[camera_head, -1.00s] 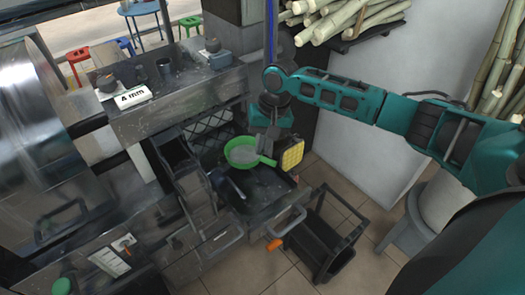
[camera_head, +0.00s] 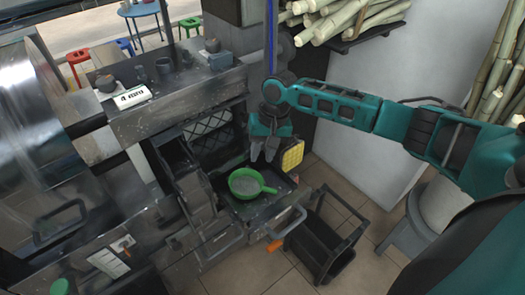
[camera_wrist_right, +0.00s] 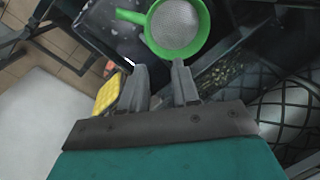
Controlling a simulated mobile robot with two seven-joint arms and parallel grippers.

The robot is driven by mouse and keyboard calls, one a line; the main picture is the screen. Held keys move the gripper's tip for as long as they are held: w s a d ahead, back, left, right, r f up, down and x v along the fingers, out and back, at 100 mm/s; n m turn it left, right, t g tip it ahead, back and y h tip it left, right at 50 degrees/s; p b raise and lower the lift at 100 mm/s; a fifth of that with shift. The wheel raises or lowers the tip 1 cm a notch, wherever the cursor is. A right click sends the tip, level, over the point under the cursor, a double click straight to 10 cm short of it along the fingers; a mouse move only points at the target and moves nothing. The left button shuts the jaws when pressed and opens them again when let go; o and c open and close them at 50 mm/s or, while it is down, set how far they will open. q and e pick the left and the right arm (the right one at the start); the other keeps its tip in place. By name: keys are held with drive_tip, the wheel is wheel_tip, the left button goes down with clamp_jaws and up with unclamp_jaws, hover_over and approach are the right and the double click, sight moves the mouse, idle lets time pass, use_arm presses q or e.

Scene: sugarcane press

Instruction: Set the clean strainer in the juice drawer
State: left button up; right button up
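The green strainer (camera_head: 246,184) sits in the open juice drawer (camera_head: 283,211), its handle pointing right. In the right wrist view the strainer (camera_wrist_right: 176,27) shows its pale mesh bowl just beyond my fingertips, its handle pointing left. My right gripper (camera_head: 265,156) is above and behind the strainer, apart from it. In the right wrist view its two fingers (camera_wrist_right: 160,75) are spread with nothing between them. The drawer's dark floor shows around the strainer. My left gripper is not in view.
A yellow sponge-like block (camera_head: 293,156) is beside my right gripper. A dark open-topped bin (camera_head: 325,240) stands on the tiled floor to the right of the drawer. Cane stalks (camera_head: 345,15) lie on a shelf above. A metal counter (camera_head: 170,105) is to the left.

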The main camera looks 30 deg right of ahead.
drive_tip(key=shift+r, duration=0.1)
drive_tip(key=p+v, duration=0.1)
drive_tip(key=v, duration=1.1)
drive_tip(key=shift+p, duration=0.4)
drive_tip(key=shift+s+a, duration=0.1)
